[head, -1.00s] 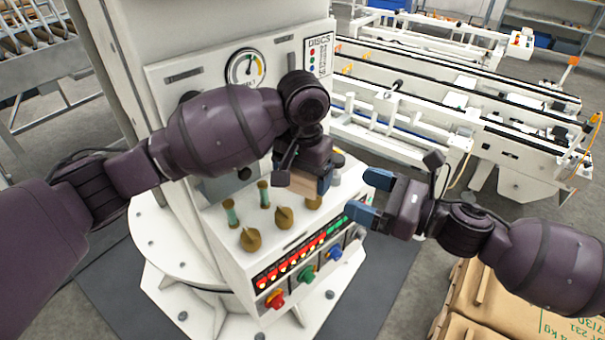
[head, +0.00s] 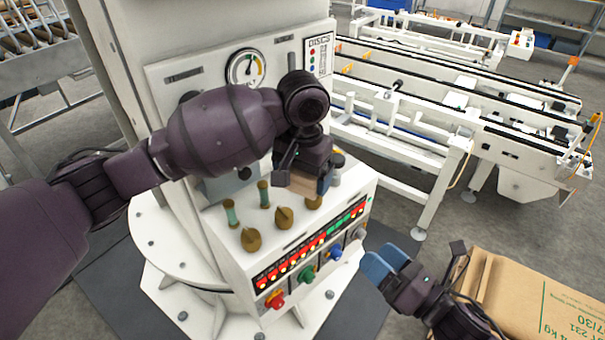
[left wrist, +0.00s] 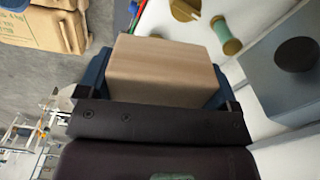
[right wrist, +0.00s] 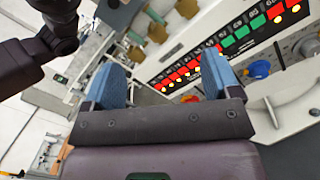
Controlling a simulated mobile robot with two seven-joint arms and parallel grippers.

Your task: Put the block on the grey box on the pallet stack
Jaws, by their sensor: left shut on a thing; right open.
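My left gripper (head: 310,186) is shut on a tan wooden block (left wrist: 165,70), held above the white control console. In the head view only a small part of the block (head: 298,184) shows under the gripper. The grey box (left wrist: 290,65) with a dark knob is beside the block in the left wrist view; my left arm partly hides it in the head view. The pallet stack (head: 545,290) of brown paper-wrapped packages is at the lower right, cut by the frame. My right gripper (head: 385,265) is open and empty, low between the console and the stack.
The white console (head: 345,195) carries brass knobs, green-handled levers, lit buttons and coloured rotary switches. A white column with a gauge (head: 245,69) rises behind it. A white conveyor (head: 450,110) stands at the back right. Grey floor lies between it and the stack.

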